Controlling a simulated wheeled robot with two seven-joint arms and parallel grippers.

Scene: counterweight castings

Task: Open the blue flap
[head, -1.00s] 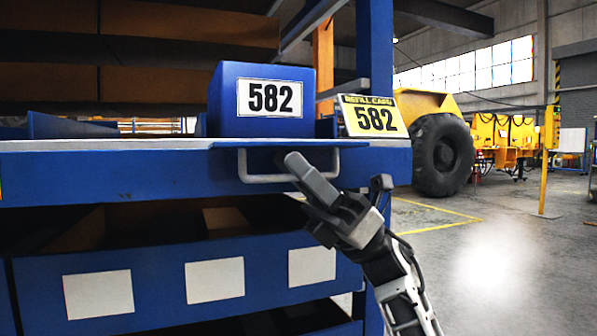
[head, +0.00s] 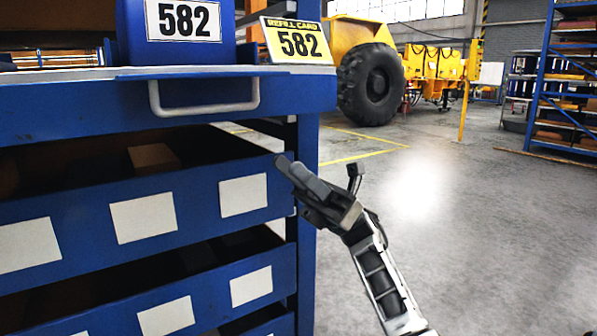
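The blue flap (head: 190,71) shows as a thin blue plate along the front edge of the shelf top, seen nearly edge-on. A pale bar handle (head: 205,110) hangs below it against the blue shelf front. A blue box (head: 220,52) labelled 582 stands behind the flap. My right gripper (head: 288,167) is below and to the right of the handle, clear of it, in front of the rack's right post. Its fingers look close together, but I cannot see whether there is a gap. Nothing shows in them. My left gripper is not in view.
A yellow refill card (head: 297,40) marked 582 stands right of the box. Blue drawer fronts (head: 190,190) with blank white labels lie below the handle. Open floor (head: 450,210) is to the right, with a yellow wheeled machine (head: 370,75) farther back.

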